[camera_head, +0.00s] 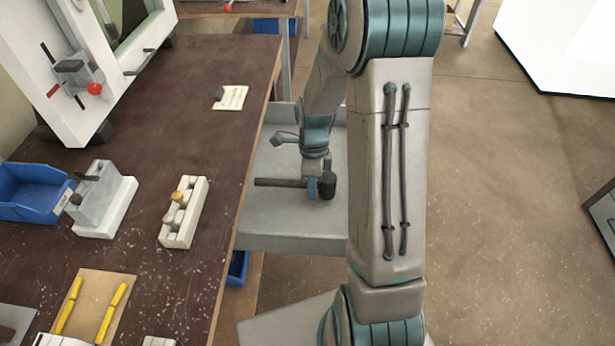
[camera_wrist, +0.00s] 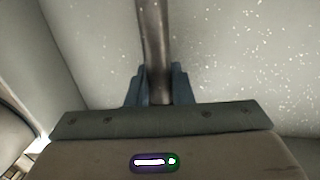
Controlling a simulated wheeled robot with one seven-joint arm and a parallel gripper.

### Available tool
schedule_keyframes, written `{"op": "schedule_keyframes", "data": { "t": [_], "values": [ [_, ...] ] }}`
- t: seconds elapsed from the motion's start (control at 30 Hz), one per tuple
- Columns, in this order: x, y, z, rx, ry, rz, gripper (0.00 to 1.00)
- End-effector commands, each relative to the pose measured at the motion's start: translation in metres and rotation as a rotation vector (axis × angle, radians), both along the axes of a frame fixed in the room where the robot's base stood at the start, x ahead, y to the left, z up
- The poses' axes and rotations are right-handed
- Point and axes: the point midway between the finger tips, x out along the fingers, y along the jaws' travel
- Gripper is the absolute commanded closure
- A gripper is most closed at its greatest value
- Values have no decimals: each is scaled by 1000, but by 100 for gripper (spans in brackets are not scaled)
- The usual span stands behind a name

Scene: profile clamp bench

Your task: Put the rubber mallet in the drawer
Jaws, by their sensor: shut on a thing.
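The rubber mallet (camera_head: 328,184) has a dark head at the right and a dark handle pointing left. My gripper (camera_head: 312,186) is shut on its handle, close to the head. In the wrist view the handle (camera_wrist: 152,40) runs between the two blue fingers of my gripper (camera_wrist: 158,84). The open grey drawer (camera_head: 285,242) sticks out from the right side of the bench. The mallet is over the inside of the drawer; I cannot tell whether it touches the drawer floor. My arm hides the drawer's right part.
The dark bench top (camera_head: 135,165) fills the left. It bears a blue bin (camera_head: 35,195), a grey block on a white base (camera_head: 105,215), a pale holder (camera_head: 183,212) and a board with yellow pieces (camera_head: 95,300). Open floor (camera_head: 500,200) lies to the right.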

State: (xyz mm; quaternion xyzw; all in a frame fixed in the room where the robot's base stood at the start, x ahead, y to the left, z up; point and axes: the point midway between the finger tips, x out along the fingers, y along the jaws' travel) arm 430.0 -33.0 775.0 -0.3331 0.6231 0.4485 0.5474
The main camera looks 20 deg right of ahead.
Motion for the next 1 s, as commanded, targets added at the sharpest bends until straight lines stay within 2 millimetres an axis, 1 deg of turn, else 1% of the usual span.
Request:
{"op": "schedule_keyframes", "data": {
  "t": [0.1, 0.23, 0.33, 0.6, 0.73, 0.77, 0.8, 0.83, 1.0],
  "values": [
    [17, 0, 1, 1, 0, 1, 100],
    [36, 0, 0, 1, 0, 1, 100],
    [33, -1, -10, 1, 2, 0, 100],
    [33, -1, -12, 0, 0, 0, 100],
    [33, -1, -16, 0, 0, 0, 100],
    [33, -1, -15, 0, 0, 0, 74],
    [33, -1, -15, 0, 0, 0, 63],
    [33, -1, -15, 0, 0, 0, 58],
    [33, -1, -15, 0, -1, 0, 58]
  ]
}}
